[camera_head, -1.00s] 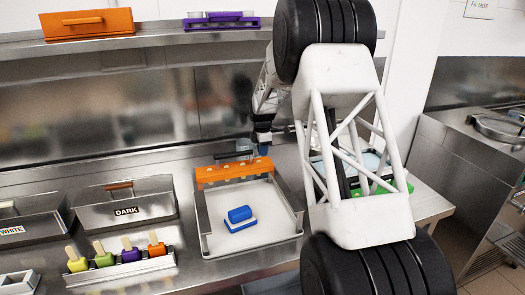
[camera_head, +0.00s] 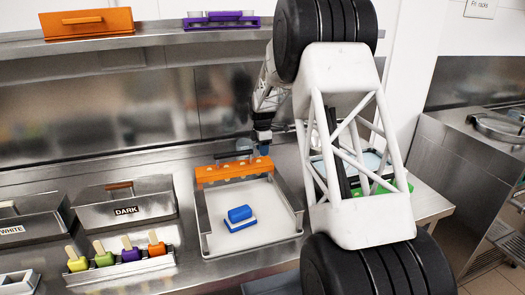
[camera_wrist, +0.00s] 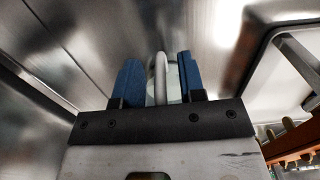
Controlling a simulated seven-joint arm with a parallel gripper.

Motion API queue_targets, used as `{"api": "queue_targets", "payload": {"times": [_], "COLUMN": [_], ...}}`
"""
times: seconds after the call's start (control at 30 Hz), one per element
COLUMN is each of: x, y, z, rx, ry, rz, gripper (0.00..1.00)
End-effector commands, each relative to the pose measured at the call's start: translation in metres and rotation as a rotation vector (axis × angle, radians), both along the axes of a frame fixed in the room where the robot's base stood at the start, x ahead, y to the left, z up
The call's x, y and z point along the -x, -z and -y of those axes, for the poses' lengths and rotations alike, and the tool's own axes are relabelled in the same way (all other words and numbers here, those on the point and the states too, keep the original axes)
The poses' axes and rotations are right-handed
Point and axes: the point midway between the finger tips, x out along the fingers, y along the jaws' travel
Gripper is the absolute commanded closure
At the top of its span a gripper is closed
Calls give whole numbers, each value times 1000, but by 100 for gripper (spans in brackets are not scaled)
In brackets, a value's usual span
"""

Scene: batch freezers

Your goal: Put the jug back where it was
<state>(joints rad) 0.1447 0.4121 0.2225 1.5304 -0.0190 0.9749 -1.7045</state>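The jug (camera_wrist: 174,84) shows in the wrist view as a pale, greenish body behind a light grey upright handle (camera_wrist: 160,72). The handle stands between the two blue fingers of my gripper (camera_wrist: 159,84), with a gap visible on each side, so the fingers are open around or just short of it. Most of the jug is hidden by the gripper. In the head view my gripper (camera_head: 263,147) points down at the back of the counter, behind the tray.
At left are a DARK bin (camera_head: 122,211) and a rack of coloured pops (camera_head: 118,258). A shelf (camera_head: 150,38) overhangs the steel back wall.

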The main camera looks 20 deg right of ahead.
Motion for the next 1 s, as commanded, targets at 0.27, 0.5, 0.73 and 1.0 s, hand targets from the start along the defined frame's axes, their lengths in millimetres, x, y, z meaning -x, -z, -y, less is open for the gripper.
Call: {"api": "queue_targets", "payload": {"times": [0.27,0.5,0.73,1.0], "x": [0,0,0,0], "y": [-36,-74,-103,-114], "z": [-1,-1,-2,-2], "rx": [0,0,0,0], "ry": [0,0,0,0], "rz": [3,3,1,1], "gripper": [63,63,63,63]}}
